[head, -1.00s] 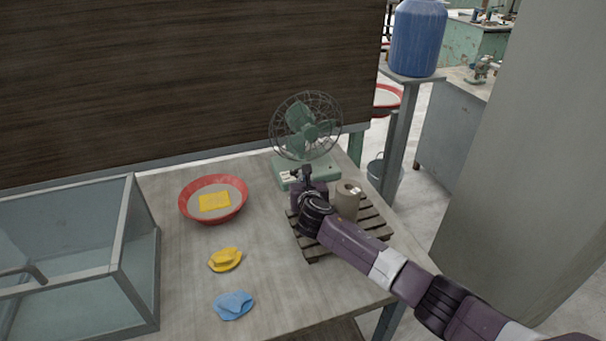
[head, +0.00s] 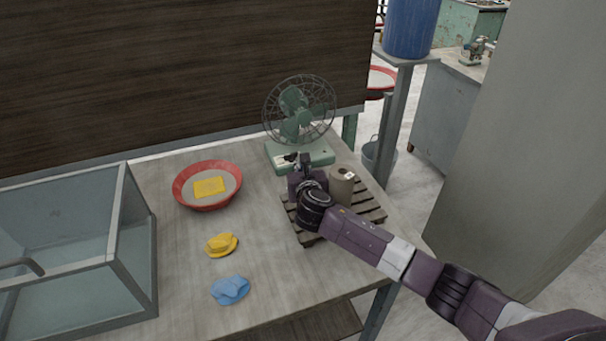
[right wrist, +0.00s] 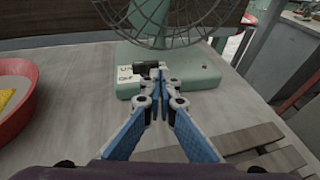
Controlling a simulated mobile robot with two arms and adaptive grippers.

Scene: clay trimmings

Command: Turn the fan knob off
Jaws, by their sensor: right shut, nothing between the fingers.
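A green desk fan (head: 300,110) with a wire cage stands at the back of the table. A black knob (right wrist: 147,68) sits on that plate. My right gripper (right wrist: 161,70) is shut and empty, its fingertips at the base front, just right of the knob. I cannot tell whether they touch it. In the head view my right gripper (head: 304,158) hides part of the base front. My left gripper is not in view.
A slatted wooden pallet (head: 362,217) with a grey-brown cylinder (head: 341,187) lies under my right arm. A red basin (head: 184,196) with a yellow item, a yellow cloth (head: 221,245), a blue cloth (head: 230,290) and a glass tank (head: 137,230) are on the left.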

